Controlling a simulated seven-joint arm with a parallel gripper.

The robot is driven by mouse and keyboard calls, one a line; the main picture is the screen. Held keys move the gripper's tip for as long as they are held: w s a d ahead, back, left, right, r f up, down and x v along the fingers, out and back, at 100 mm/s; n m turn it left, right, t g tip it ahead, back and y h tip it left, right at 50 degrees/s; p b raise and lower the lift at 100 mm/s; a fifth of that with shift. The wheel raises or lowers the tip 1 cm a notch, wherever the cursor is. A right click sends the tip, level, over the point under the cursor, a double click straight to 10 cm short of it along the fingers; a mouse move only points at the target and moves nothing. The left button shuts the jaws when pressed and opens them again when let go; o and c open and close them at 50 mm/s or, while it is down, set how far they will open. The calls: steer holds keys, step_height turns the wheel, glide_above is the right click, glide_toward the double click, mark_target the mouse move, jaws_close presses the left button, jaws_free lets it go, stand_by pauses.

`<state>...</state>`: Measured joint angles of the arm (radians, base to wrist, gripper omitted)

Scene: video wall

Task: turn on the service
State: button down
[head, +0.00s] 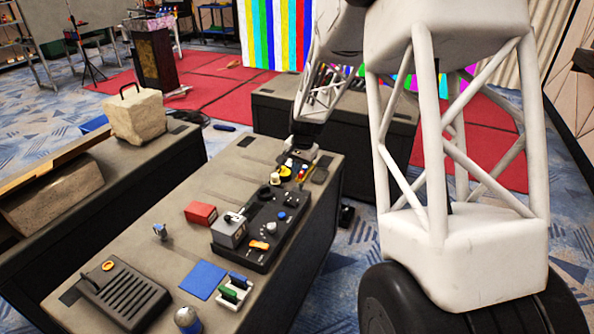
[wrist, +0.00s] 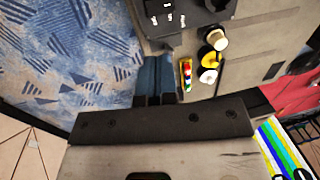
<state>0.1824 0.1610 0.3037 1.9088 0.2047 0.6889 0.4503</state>
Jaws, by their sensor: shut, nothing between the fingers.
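A black control panel (head: 264,228) lies on the near table, with a grey box with a small lever (head: 229,231), an orange switch (head: 259,245), a blue knob (head: 282,216) and dark round knobs on it. I cannot tell which control belongs to the service. Part of the panel shows at the top of the wrist view (wrist: 190,14). My gripper (wrist: 155,78) is shut and empty, pointing down beside the table's edge. In the head view my gripper (head: 300,154) is at the far end of the table, beyond the panel; its fingertips are hard to see there.
Yellow and white round pieces (wrist: 209,66) and a small multicoloured piece (wrist: 186,75) lie near my fingers. A red box (head: 200,213), blue pad (head: 203,280) and grilled device (head: 110,293) sit on the same table. Another table (head: 268,112) stands behind.

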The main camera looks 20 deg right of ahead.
mark_target(287, 200)
steer(key=shift+w+a, duration=0.45)
steer(key=shift+a, duration=0.1)
steer(key=shift+f, duration=0.15)
steer(key=f, duration=0.4)
steer(key=w+a+f, duration=0.1)
steer(key=f, duration=0.8)
steer(key=shift+w+a+f, duration=0.25)
steer(key=shift+w+a, duration=0.05)
stand_by(0.4)
